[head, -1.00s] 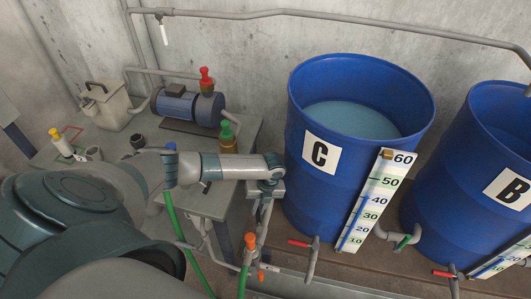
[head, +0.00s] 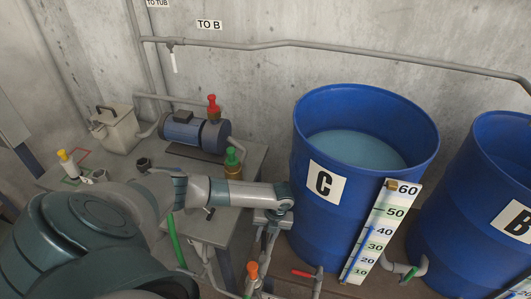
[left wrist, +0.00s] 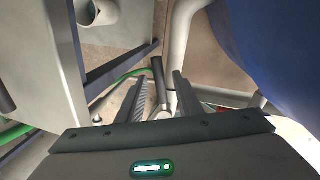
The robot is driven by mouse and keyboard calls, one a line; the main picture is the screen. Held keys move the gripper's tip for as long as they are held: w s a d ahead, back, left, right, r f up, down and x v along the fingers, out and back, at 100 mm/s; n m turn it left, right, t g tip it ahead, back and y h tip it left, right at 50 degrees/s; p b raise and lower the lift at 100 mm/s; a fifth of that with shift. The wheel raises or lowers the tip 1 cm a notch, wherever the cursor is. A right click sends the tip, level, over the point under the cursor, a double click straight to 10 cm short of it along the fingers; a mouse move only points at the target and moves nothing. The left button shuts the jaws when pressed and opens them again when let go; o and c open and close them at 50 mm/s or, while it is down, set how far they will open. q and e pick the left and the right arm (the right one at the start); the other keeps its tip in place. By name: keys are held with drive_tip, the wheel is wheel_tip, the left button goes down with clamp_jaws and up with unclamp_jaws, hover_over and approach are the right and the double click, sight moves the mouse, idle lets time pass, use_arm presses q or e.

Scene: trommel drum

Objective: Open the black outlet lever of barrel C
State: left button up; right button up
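Barrel C (head: 318,222) is the blue, open-topped drum with a white C label, holding pale liquid. My left gripper (head: 265,246) points down just left of its lower wall. In the left wrist view a black lever (left wrist: 157,75) on a grey pipe fitting stands between the two fingers of my left gripper (left wrist: 158,98). The fingers are apart, with a gap visible on both sides of the lever. In the head view I cannot make out this lever; my arm and gripper cover that area. My right gripper is not in view.
A red lever (head: 303,273) sits low in front of barrel C, beside its level scale (head: 381,232). An orange-topped fitting (head: 252,270) stands below my gripper. Barrel B (head: 475,190) is at right. A table (head: 250,160) with a blue pump (head: 190,133) is at left.

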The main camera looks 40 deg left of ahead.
use_arm(q)
wheel_tip(320, 180, up, 7)
drive_tip(key=d+b, duration=0.1)
drive_tip(key=shift+w+r+b, duration=0.15)
drive_tip(key=shift+w+b, duration=0.25)
drive_tip(key=shift+w, duration=0.05)
idle(0.4)
